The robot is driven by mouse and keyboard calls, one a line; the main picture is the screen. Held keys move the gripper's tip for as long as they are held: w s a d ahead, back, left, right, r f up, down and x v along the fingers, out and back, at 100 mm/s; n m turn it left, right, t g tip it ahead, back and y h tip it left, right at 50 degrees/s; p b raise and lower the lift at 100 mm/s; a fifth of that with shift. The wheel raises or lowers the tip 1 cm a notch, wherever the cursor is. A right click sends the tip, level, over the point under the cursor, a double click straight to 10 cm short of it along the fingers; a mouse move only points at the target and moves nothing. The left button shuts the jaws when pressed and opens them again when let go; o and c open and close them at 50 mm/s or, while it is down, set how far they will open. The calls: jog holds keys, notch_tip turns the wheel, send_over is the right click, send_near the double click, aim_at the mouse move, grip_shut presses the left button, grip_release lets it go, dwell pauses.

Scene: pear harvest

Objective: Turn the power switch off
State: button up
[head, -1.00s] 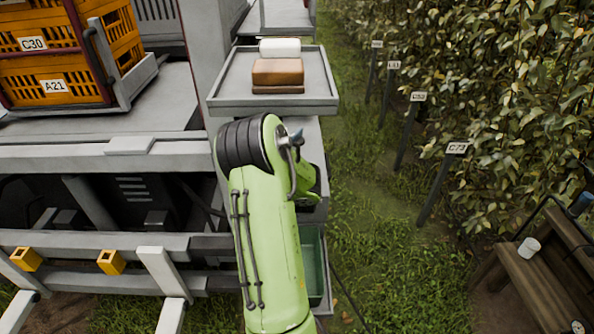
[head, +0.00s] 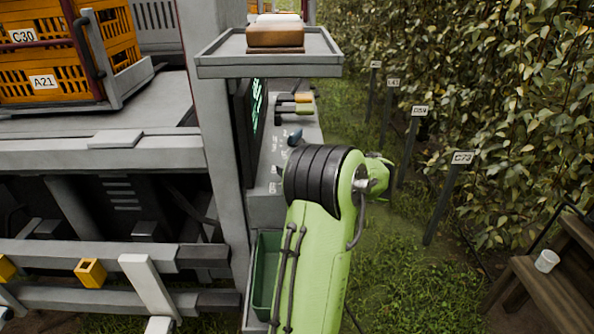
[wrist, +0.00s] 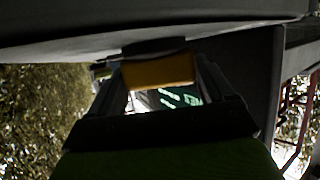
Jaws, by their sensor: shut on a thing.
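The control panel (head: 272,165) stands under the grey shelf, with small labels too small to read. I cannot tell which control is the power switch. In the wrist view my gripper (wrist: 158,80) has its dark fingers on either side of an orange-yellow piece (wrist: 157,70) and is shut on it. I cannot tell for certain whether this piece is one of the levers. A lit screen (wrist: 172,97) with green marks shows behind it. In the head view my arm hides the gripper.
The grey shelf (head: 270,66) overhangs the panel and carries a brown block (head: 276,35). A green bin (head: 266,275) sits below the panel. Orange crates (head: 60,55) stand at left. Grass lies open at right, before the labelled stakes and hedge. A wooden bench (head: 550,280) stands lower right.

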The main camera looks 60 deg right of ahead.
jog(key=shift+f, duration=0.2)
jog(key=o, duration=0.9)
jog(key=v, duration=1.6)
jog(key=shift+w+r, duration=0.1)
jog(key=shift+r, duration=0.05)
